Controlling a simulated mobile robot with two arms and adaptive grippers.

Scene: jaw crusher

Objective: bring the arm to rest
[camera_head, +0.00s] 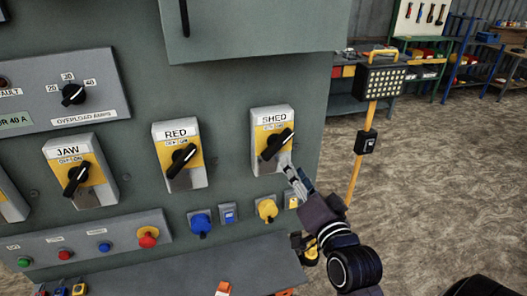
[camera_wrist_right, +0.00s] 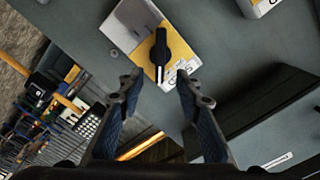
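My right gripper (camera_head: 290,170) is in front of the cabinet, just below and right of the black knob of the SHED switch (camera_head: 272,142). In the right wrist view its two fingers (camera_wrist_right: 158,88) are spread apart, with a black knob (camera_wrist_right: 158,55) on a yellow and white plate showing beyond and between them. No object is held between the fingers. Whether a fingertip touches the switch is unclear. My right arm (camera_head: 345,255) comes in from the lower right. My left gripper does not show.
The grey-green cabinet (camera_head: 225,95) also carries a RED switch (camera_head: 180,155), a JAW switch (camera_head: 78,175) and a push-button panel (camera_head: 90,245). A ledge (camera_head: 190,275) juts out below. A yellow lamp stand (camera_head: 361,165) is at right. Open floor (camera_head: 450,160) lies beyond it.

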